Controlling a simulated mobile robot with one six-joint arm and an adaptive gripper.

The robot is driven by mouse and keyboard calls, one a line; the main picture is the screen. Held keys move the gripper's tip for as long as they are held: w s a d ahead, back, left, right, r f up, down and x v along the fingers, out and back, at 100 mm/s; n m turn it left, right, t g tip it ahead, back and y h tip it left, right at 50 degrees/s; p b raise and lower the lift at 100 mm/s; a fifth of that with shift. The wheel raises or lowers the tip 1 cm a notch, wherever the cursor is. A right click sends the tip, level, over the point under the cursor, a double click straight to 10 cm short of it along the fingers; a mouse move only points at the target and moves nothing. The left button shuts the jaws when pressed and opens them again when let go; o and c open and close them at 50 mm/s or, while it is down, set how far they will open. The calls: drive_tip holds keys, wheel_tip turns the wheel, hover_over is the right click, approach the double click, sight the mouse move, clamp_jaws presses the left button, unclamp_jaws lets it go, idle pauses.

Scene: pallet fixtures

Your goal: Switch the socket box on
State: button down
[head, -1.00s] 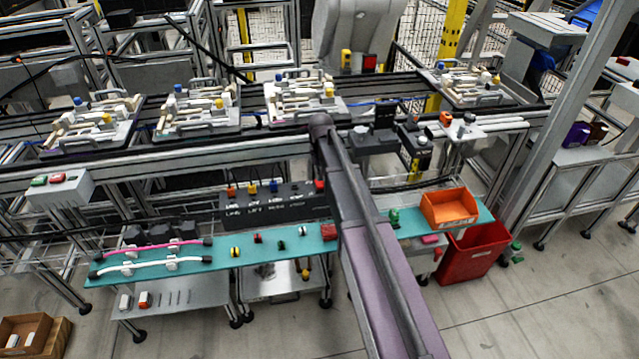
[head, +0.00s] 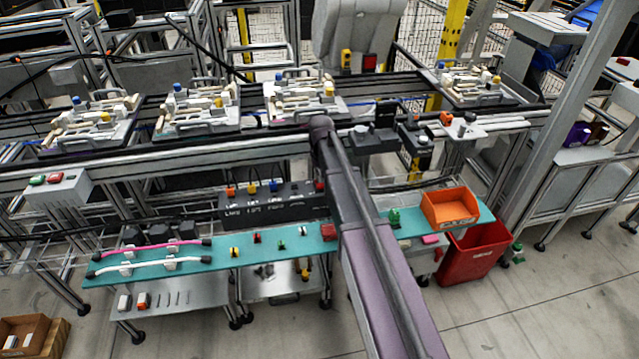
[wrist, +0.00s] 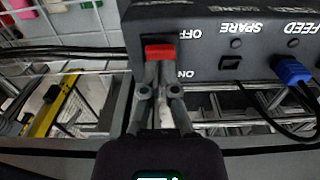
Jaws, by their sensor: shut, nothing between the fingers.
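The socket box is a long black box. In the head view its dark body (head: 232,208) stands behind the teal shelf, with coloured plugs along its top. In the wrist view the box (wrist: 205,62) appears upside down, with OFF, ON, SPARE and FEED labels. Its red switch (wrist: 160,52) sits beside the OFF label, and the ON label is lower in the picture. My gripper (wrist: 160,68) is shut and empty, its fingertips right at the switch's lower edge. I cannot tell whether they touch it. In the head view my arm hides the gripper.
A blue plug (wrist: 291,70) with a black cable sits in the FEED socket, beside the empty SPARE socket (wrist: 231,62). The teal shelf (head: 222,255) in front holds small parts and an orange bin (head: 450,209). A rail with fixtures runs behind.

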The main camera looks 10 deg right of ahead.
sight(321, 185)
drive_tip(key=shift+f+b, duration=0.95)
idle(0.8)
drive_tip(key=shift+r+p, duration=3.55)
drive_tip(key=s+r+p, duration=0.3)
drive_tip(key=s, duration=0.9)
drive_tip(key=s+r+p, duration=0.4)
drive_tip(key=s, duration=0.8)
drive_tip(key=shift+s+a, duration=0.25)
drive_tip(key=shift+a, duration=0.05)
